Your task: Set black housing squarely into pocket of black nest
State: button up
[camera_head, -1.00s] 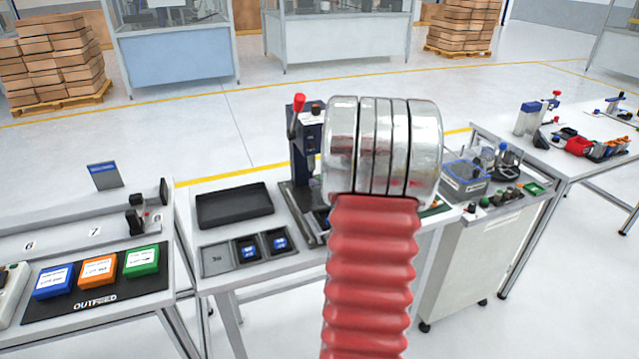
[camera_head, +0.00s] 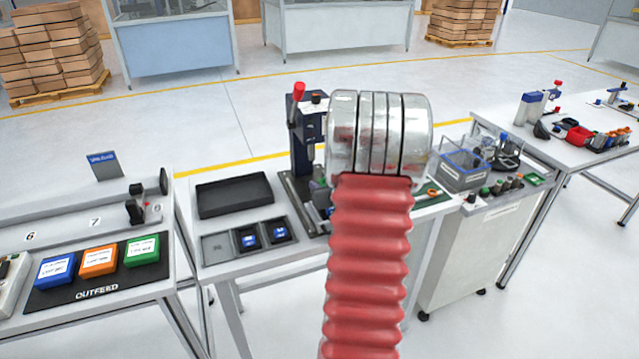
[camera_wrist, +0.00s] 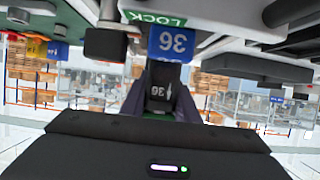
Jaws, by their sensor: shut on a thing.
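My gripper (camera_wrist: 160,104) shows in the wrist view with its two dark fingers shut on a small black piece marked 36, which looks like the black housing (camera_wrist: 159,88). Just beyond it is a blue label (camera_wrist: 172,42) also marked 36, with dark blocks around it. I cannot clearly make out the black nest or its pocket, nor whether the housing touches it. In the head view my red-sleeved arm and metal wrist hide the gripper and the held piece. A press (camera_head: 305,135) with a red handle stands just left of my wrist.
A grey tray (camera_head: 216,248) has two compartments holding black pieces with blue labels and one empty-looking compartment. A black tray (camera_head: 234,195) lies behind it. A green LOCK label (camera_wrist: 155,18) is close to the gripper. A cart (camera_head: 470,240) with a grey bin (camera_head: 463,170) stands at right.

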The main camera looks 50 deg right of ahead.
jog(key=shift+f, duration=0.85)
jog(key=shift+f, duration=0.75)
dwell(0.6)
jog(key=o, duration=1.1)
jog(key=shift+r, duration=0.1)
jog(key=shift+s, duration=0.1)
jog(key=shift+s+a+r, duration=0.15)
jog(key=v, duration=1.3)
jog(key=shift+s, duration=0.1)
